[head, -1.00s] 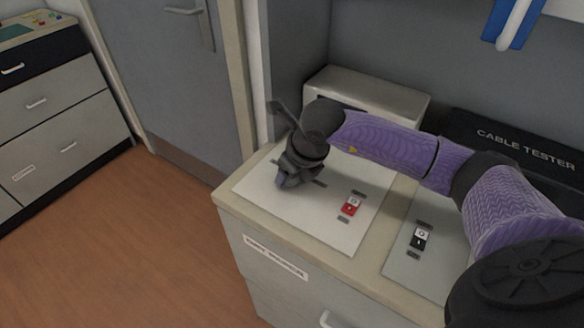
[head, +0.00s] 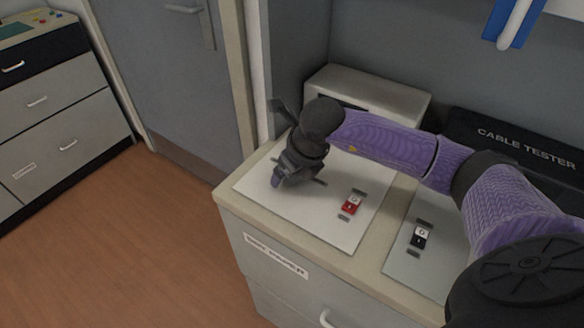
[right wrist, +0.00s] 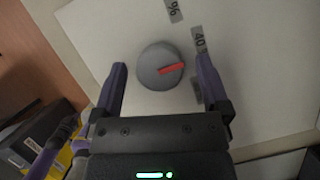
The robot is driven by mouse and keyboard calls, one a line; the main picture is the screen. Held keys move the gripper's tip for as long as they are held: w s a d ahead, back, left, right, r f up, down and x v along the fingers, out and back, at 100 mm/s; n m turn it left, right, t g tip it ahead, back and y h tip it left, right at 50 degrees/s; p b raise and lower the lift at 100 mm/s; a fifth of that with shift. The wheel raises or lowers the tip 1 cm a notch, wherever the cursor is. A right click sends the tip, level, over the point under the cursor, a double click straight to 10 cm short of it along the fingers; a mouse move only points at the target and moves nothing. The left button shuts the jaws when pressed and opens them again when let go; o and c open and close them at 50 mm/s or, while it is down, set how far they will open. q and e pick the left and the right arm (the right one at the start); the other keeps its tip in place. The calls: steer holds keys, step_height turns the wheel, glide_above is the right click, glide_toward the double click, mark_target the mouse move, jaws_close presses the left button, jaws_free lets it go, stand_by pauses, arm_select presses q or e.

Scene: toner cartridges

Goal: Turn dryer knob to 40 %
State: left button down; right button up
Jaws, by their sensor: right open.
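The dryer knob (right wrist: 153,57) is a round grey dial with a red pointer (right wrist: 172,69), in the right wrist view. The pointer points right and slightly up, below the "40" label (right wrist: 199,40) and above a partly covered grey label (right wrist: 196,91). A "%" label (right wrist: 174,9) is at the top. My right gripper (right wrist: 162,70) is open, its fingers on either side of the knob in the picture, with gaps to both. In the head view my right gripper (head: 277,182) is over the white panel (head: 325,223) and the knob is hidden.
A red switch (head: 351,204) sits right of my gripper, and a black switch (head: 421,237) sits on another panel. A pale box (head: 378,92) and a black cable tester (head: 515,150) stand behind. The cabinet's left edge is close to my gripper.

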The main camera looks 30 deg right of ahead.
arm_select(q)
steer(key=shift+w+d+r+p, duration=0.25)
steer(key=shift+w+r+p, duration=0.05)
steer(key=shift+r+p, duration=0.3)
steer(key=shift+w+d+r+p, duration=0.2)
steer(key=shift+w+r+p, duration=0.05)
steer(key=shift+r+p, duration=0.35)
arm_select(e)
steer(key=v, duration=0.9)
steer(key=shift+r, duration=0.4)
steer(key=shift+s, duration=0.15)
